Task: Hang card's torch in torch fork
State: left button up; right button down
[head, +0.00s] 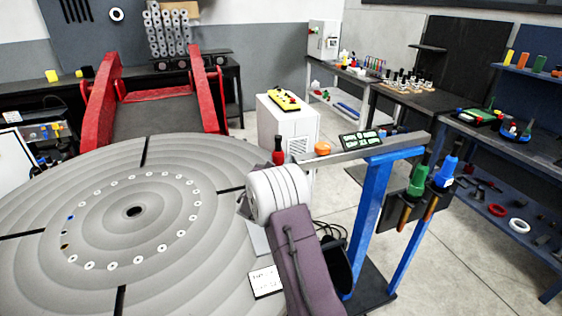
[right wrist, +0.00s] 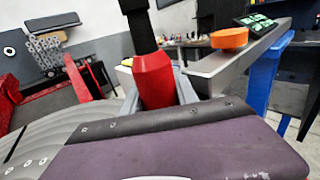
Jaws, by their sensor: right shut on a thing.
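My right gripper (right wrist: 160,92) is shut on a red-handled torch (right wrist: 152,78) with a black upper part; the torch looks upright. In the head view the red torch (head: 278,150) shows beyond my grey wrist, which hides the fingers and its lower part. A green-handled torch (head: 419,174) and a blue-handled torch (head: 447,167) hang in a dark holder (head: 418,208) on the blue stand (head: 368,200). I cannot tell which part is the torch fork. A dark card with green marks (head: 362,138) sits on the stand's grey beam (head: 350,154). My left gripper is not in view.
The large round grey positioner table (head: 135,245) fills the left, with a red frame (head: 100,105) behind. An orange knob (head: 322,148) sits on the beam near the torch. A white cabinet (head: 288,125) with a yellow pendant stands behind. Open floor lies right of the stand.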

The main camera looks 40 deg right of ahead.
dwell(0.4)
jog(key=c, duration=0.9)
grip_release()
jog(key=shift+o, duration=0.2)
jog(key=shift+w+a+f, duration=0.1)
jog(key=shift+w+f, duration=0.05)
